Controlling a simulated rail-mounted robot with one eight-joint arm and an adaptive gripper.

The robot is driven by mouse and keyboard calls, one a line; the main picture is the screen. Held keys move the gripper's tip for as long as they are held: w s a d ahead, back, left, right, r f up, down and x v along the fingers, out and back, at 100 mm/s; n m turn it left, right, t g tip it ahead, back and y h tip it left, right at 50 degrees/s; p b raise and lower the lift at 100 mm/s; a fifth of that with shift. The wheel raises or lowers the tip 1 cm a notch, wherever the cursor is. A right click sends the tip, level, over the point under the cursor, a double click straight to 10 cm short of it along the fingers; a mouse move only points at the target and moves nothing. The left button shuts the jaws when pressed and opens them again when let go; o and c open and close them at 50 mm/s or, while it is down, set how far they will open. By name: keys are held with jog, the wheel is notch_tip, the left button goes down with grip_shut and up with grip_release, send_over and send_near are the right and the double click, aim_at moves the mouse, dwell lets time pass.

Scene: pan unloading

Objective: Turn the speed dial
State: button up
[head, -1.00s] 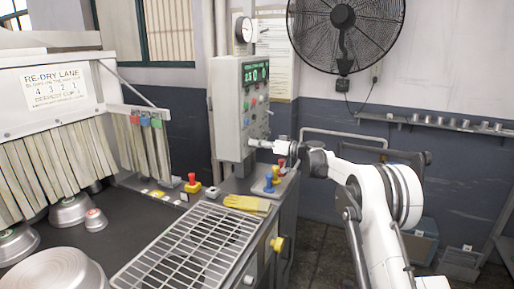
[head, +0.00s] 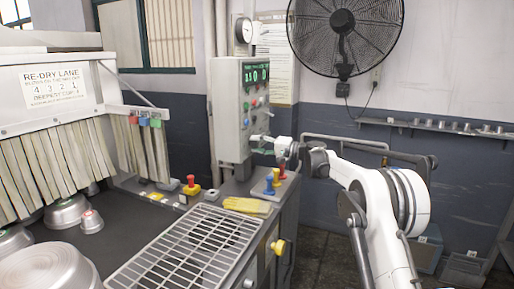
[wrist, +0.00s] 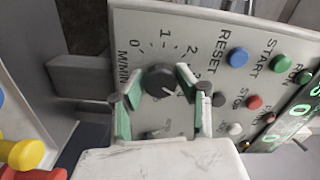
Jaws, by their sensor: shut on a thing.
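The speed dial (wrist: 158,77) is a dark round knob with a white mark, beside a scale starting 0, 1, 2 and the label M/MIN. The mark points to the lower right in the wrist view. My gripper (wrist: 160,90) has its green-lined fingers on either side of the dial, shut on it. In the head view my gripper (head: 259,141) is at the lower part of the grey control box (head: 229,105). The fingers partly cover the scale's higher numbers.
Blue RESET (wrist: 238,57), green START (wrist: 279,63) and red STOP (wrist: 254,102) buttons lie right of the dial in the wrist view. Below the box are coloured pegs (head: 270,184), yellow gloves (head: 247,206) and a wire rack (head: 185,250). Pans (head: 66,213) stand at left.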

jog(key=m+b, duration=0.1)
jog(key=m, duration=0.5)
jog(key=shift+m, duration=0.3)
jog(key=m, duration=0.5)
jog(key=shift+r, duration=0.1)
jog(key=shift+m, duration=0.4)
jog(key=o, duration=1.1)
jog(key=shift+d, duration=0.1)
jog(key=v, duration=1.2)
jog(key=shift+r, duration=0.1)
